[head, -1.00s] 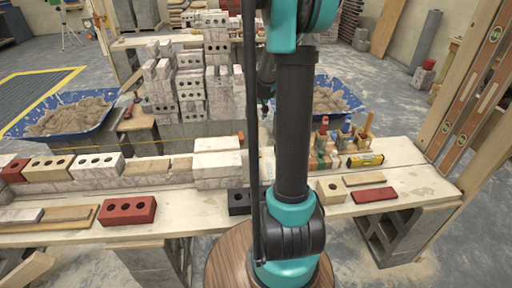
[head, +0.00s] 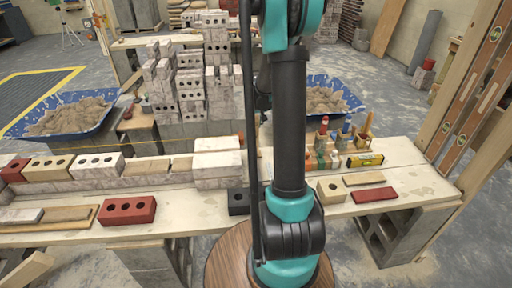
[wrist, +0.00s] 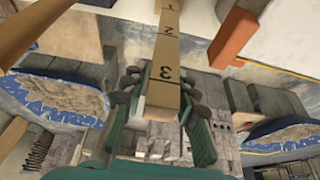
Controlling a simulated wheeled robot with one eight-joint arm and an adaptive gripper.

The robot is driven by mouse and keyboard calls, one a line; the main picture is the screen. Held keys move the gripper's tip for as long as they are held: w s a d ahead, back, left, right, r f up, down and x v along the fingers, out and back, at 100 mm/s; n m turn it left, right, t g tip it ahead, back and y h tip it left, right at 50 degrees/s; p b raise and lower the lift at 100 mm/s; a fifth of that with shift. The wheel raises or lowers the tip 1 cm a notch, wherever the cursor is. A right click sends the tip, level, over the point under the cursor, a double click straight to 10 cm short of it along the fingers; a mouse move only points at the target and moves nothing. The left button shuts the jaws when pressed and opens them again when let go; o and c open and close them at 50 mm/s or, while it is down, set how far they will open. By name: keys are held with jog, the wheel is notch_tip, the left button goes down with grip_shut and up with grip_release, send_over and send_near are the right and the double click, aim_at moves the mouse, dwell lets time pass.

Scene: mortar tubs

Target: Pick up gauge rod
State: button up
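The gauge rod (wrist: 165,64) is a pale wooden stick marked 1, 2 and 3, with dark lines across it. In the wrist view it runs from the top edge to a square end near the middle. My gripper (wrist: 164,98) has its dark green fingers on both sides of the rod near the 3 mark and appears shut on it. The contact at the pads is partly hidden. In the head view my arm hides the rod and most of the gripper.
A brick stack (head: 204,85) stands behind the bench. Mortar tubs (head: 48,130) stand left and right (head: 362,108). Tall levels (head: 480,85) lean on the right frame.

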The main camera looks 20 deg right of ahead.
grip_shut()
jog(key=shift+r, duration=0.15)
